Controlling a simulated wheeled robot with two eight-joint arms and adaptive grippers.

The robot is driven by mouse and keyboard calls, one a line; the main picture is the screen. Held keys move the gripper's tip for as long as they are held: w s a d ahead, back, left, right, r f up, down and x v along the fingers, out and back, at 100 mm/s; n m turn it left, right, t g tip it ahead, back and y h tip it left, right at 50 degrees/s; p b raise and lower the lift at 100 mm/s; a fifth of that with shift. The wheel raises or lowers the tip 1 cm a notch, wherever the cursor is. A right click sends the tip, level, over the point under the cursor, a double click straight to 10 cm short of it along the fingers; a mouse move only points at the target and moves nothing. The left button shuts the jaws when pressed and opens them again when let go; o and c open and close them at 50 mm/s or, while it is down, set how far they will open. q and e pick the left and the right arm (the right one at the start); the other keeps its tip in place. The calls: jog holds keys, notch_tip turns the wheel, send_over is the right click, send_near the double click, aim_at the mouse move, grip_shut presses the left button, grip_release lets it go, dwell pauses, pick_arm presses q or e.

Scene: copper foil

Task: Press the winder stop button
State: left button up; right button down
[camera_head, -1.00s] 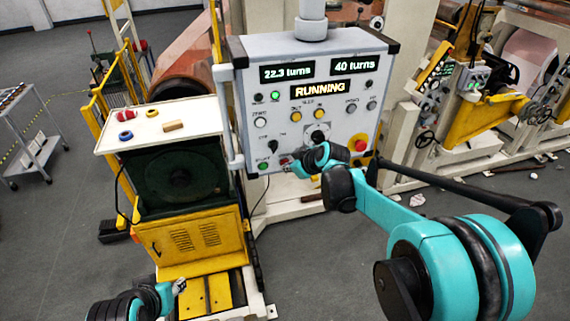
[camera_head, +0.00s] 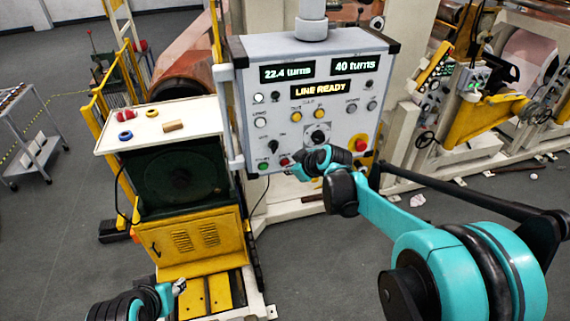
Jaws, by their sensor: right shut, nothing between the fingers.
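The grey control panel (camera_head: 325,60) stands at the centre, with displays reading 22.4 turns, 40 turns and LINE READY. On its lower left are a green button (camera_head: 263,166) and a small red button (camera_head: 284,161). My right gripper (camera_head: 298,170) is shut and empty, just right of and below the red button. A small gap seems to show between them; labels there are too small to read. My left gripper (camera_head: 180,286) hangs low at the left, away from the panel; its finger opening is too small to tell.
A large red knob on a yellow plate (camera_head: 361,144) sits at the panel's lower right. A yellow cabinet (camera_head: 200,240) with a white top (camera_head: 190,122) stands left, bearing rings and a small block.

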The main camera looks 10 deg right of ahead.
jog(key=shift+s, duration=0.3)
pick_arm(q)
jog(key=shift+r, duration=0.2)
pick_arm(e)
jog(key=shift+s+d, duration=0.15)
jog(key=shift+s, duration=2.25)
dwell(0.4)
